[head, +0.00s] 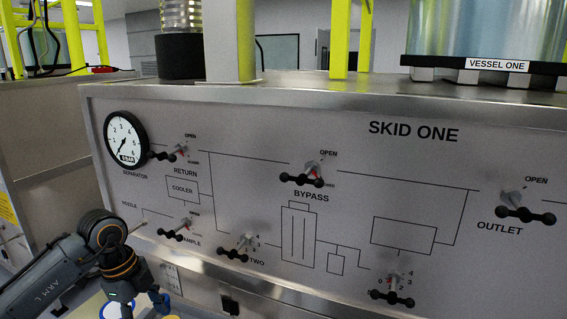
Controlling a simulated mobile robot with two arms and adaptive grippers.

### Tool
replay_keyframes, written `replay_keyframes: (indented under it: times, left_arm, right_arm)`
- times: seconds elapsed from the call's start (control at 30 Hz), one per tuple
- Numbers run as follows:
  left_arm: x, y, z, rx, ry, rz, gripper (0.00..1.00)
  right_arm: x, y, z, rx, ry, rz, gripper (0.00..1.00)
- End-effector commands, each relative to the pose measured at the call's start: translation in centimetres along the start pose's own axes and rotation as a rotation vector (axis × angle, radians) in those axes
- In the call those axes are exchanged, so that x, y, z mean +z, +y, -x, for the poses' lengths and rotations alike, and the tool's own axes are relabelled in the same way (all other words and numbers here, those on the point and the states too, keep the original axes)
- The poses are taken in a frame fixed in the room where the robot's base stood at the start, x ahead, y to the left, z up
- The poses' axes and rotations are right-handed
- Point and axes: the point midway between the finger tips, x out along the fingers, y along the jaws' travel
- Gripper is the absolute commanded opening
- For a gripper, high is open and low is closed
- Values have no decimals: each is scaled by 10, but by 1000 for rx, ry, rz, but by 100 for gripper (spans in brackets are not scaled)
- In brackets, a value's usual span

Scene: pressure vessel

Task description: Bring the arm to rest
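My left arm (50,280), marked "ARM L", comes in from the lower left, in front of the lower left part of the SKID ONE panel (265,135). No panel handle is visibly held. My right arm and gripper are not in view.
The panel carries a pressure gauge (125,139) and several black valve handles, including BYPASS (303,179) and OUTLET (527,214). VESSEL ONE (490,30) stands on top. Space before the panel's right side looks clear.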

Motion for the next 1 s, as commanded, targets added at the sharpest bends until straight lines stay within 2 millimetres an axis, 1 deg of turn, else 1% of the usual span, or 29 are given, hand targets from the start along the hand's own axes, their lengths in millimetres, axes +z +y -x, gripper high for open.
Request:
replay_keyframes:
  times: [0.03, 0.17, 0.27, 0.3, 0.37, 0.4, 0.43, 0.47, 0.5, 0.53, 0.57, 0.6, 0.67, 0.7, 0.77, 0.8, 0.87, 0.9, 0.97, 1.0]
  left_arm:
    - [-12, -2, -6, -13, 38, -32, 57]
    - [-47, -7, -18, -66, 159, -124, 57]
    - [-82, -10, -25, -122, 276, -201, 57]
    - [-98, -12, -27, -150, 331, -233, 57]
    - [-123, -12, -29, -198, 421, -281, 57]
    - [-143, -13, -28, -239, 491, -314, 57]
    - [-158, -13, -27, -273, 547, -335, 57]
    - [-173, -12, -25, -311, 607, -356, 57]
    - [-196, -12, -19, -372, 697, -379, 57]
    - [-212, -12, -13, -423, 766, -391, 57]
    - [-227, -12, -6, -478, 835, -397, 57]
    - [-244, -12, 6, -556, 922, -396, 57]
    - [-263, -13, 26, -676, 1041, -371, 57]
    - [-271, -15, 40, -758, 1111, -340, 57]
    - [-277, -18, 60, -881, 1200, -272, 57]
    - [-276, -21, 73, -962, 1248, -213, 57]
    - [-269, -26, 89, -1080, 1300, -106, 57]
    - [-261, -30, 98, -1153, 1323, -21, 57]
    - [-243, -35, 105, -1253, 1332, 118, 57]
    - [-229, -38, 107, -1310, 1324, 222, 57]
  right_arm:
    - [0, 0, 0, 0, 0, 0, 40]
    - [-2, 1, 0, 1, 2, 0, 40]
    - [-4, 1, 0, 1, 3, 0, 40]
    - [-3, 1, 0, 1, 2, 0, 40]
    - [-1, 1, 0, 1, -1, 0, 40]
    - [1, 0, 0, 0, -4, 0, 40]
    - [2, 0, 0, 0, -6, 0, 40]
    - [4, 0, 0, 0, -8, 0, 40]
    - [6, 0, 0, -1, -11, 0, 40]
    - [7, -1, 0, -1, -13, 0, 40]
    - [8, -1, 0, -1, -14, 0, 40]
    - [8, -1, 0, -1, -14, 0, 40]
    - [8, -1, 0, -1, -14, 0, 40]
    - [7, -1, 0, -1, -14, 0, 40]
    - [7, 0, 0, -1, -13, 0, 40]
    - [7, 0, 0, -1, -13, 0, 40]
    - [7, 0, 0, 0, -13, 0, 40]
    - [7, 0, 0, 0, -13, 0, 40]
    - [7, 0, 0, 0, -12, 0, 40]
    - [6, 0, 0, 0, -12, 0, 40]
